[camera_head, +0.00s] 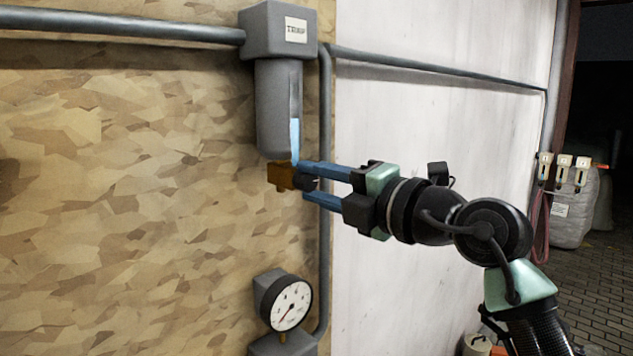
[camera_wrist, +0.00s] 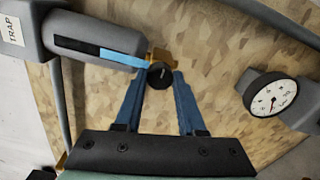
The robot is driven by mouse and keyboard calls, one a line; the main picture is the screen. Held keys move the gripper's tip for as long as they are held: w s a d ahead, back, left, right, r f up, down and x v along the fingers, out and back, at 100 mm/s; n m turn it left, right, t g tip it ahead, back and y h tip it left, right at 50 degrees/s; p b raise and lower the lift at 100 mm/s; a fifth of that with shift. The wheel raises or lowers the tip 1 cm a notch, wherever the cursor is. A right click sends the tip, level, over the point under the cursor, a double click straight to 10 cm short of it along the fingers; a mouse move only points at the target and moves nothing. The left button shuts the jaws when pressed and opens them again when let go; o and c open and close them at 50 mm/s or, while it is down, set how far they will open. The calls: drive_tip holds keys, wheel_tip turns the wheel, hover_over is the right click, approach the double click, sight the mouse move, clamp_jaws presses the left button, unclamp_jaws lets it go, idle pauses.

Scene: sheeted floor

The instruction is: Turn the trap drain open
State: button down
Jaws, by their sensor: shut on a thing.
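The trap (camera_head: 276,100) is a grey cylinder under a block with a label reading TRAP, fixed on the board wall. A slot in its side shows light blue in the lower part (camera_head: 295,138). At its bottom is a brass drain fitting (camera_head: 282,177) with a round dark knob (camera_wrist: 160,76). In the wrist view the knob faces the camera with a short light mark on it. My gripper (camera_head: 307,182) has one blue finger on each side of the knob and is shut on it. The fingers partly cover the knob in the head view.
A pressure gauge (camera_head: 290,306) sits below the trap and also shows at right in the wrist view (camera_wrist: 271,98). Grey pipes (camera_head: 120,25) run along the wall, one vertically just behind my fingers. Several tagged handles (camera_head: 563,162) and a grey bag (camera_head: 572,215) are at far right.

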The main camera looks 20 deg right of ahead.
drive_tip(key=c, duration=0.5)
unclamp_jaws()
drive_tip(key=b+v, duration=0.6)
drive_tip(key=v, duration=0.7)
